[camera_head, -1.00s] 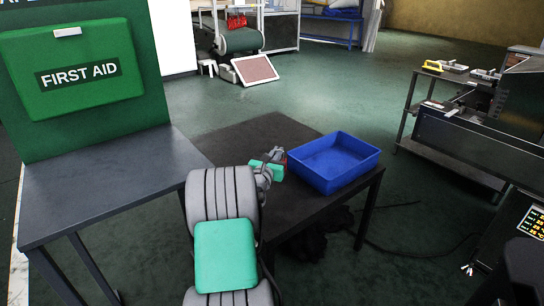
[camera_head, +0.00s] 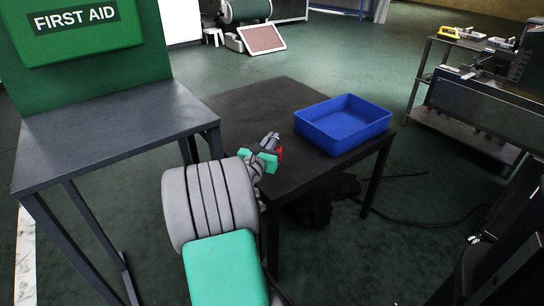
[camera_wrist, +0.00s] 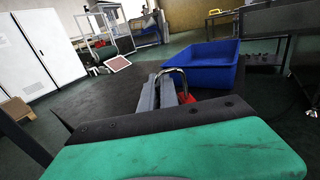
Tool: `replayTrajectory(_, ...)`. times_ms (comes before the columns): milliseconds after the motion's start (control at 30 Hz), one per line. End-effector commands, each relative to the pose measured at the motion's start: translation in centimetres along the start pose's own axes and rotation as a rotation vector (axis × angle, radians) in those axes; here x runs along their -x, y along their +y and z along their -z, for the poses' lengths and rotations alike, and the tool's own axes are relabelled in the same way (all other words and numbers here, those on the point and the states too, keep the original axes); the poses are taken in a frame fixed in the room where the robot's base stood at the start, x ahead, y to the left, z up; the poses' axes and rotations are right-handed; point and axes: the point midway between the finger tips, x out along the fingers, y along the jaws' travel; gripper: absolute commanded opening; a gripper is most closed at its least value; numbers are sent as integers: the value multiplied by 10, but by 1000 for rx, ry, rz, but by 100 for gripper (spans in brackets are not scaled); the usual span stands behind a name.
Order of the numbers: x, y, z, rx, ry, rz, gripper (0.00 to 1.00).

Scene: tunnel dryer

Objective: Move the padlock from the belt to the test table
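The padlock, with a red body (camera_wrist: 187,98) and a bright metal shackle, is at the fingers of my gripper (camera_wrist: 168,93) in the wrist view. My gripper (camera_head: 270,143) looks shut on it, though the finger contact is partly hidden. In the head view a small red part of the padlock (camera_head: 279,154) shows beside the fingers. My gripper is over the near left part of a dark table (camera_head: 265,105); I cannot tell its height above the top. I cannot tell from any label which table is the test table.
A blue tray (camera_head: 343,142) stands on the dark table's right side. A grey table (camera_head: 110,135) with a green first aid board (camera_head: 60,80) is at left. A metal shelf cart (camera_head: 465,125) stands at right. Open floor lies beyond the dark table.

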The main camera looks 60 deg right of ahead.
Motion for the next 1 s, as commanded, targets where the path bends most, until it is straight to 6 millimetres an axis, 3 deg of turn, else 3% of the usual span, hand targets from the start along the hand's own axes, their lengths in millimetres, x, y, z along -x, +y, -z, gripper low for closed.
replayTrajectory(33, -8, 3, 25, 5, 6, 2, 0)
replayTrajectory(100, -19, 8, 38, 4, 5, 0, 0)
replayTrajectory(333, -38, 15, 58, 4, 3, 0, 0)
replayTrajectory(500, -37, 15, 88, 3, 3, -1, 0)
replayTrajectory(867, -37, 15, 88, 3, 4, -1, 0)
replayTrajectory(900, -37, 15, 87, 2, 3, -1, 8)
replayTrajectory(1000, -37, 15, 87, 3, 4, -1, 16)
